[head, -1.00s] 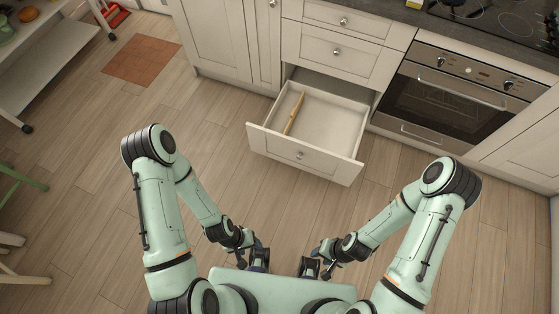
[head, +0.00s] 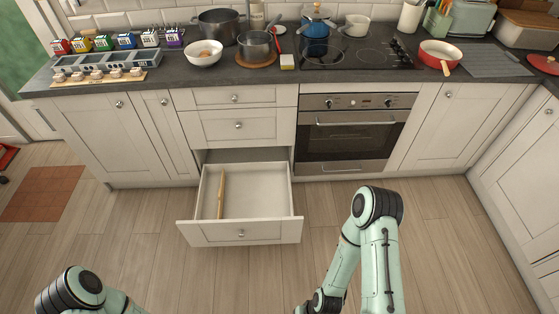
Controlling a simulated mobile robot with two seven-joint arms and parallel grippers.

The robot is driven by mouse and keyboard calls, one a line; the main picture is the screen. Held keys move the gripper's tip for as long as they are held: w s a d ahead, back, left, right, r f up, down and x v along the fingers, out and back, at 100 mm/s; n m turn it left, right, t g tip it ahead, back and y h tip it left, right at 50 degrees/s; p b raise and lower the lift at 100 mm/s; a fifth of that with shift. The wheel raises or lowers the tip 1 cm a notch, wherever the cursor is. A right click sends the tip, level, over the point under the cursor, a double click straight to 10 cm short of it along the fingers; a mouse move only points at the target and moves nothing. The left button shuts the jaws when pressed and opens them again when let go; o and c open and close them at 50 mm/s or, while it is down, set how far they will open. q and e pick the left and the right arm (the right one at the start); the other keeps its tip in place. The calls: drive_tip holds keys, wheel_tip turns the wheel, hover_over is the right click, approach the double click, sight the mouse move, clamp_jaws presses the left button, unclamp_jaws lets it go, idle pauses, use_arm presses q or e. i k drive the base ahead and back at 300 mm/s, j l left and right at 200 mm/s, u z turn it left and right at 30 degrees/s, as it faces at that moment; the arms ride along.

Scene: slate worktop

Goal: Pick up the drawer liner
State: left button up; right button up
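An open bottom drawer (head: 240,232) sticks out of the cabinet left of the oven. A long, thin tan item (head: 221,192) lies in it toward the left side, running front to back. The rest of the drawer floor looks pale and bare. I cannot make out a separate liner sheet, nor tell whether the tan item is the drawer liner. My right arm comes up at the lower middle, in front of and right of the drawer; its gripper is below the picture edge. Only the elbow part of my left arm shows at the lower left; its gripper is out of view.
The slate worktop (head: 200,80) holds pots, a white bowl (head: 203,53), a red pan (head: 440,55) and a rack with several small boxes. The oven (head: 351,135) is closed. A reddish mat (head: 43,193) lies at the left. The wooden floor before the drawer is clear.

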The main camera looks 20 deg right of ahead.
sight(484, 61)
drive_tip(key=z, duration=2)
drive_tip(key=i+l+u, duration=0.1)
drive_tip(key=u, duration=0.7)
drive_tip(key=i+l+u, duration=0.25)
drive_tip(key=l+u, duration=0.2)
drive_tip(key=l, duration=0.15)
drive_tip(key=i+l+u, duration=0.25)
drive_tip(key=l, duration=0.15)
drive_tip(key=l+u, duration=0.3)
drive_tip(key=l, duration=0.7)
drive_tip(key=i+l, duration=0.1)
drive_tip(key=l, duration=0.6)
drive_tip(key=i+l+u, duration=0.1)
drive_tip(key=l, duration=1.35)
drive_tip(key=i+u, duration=0.05)
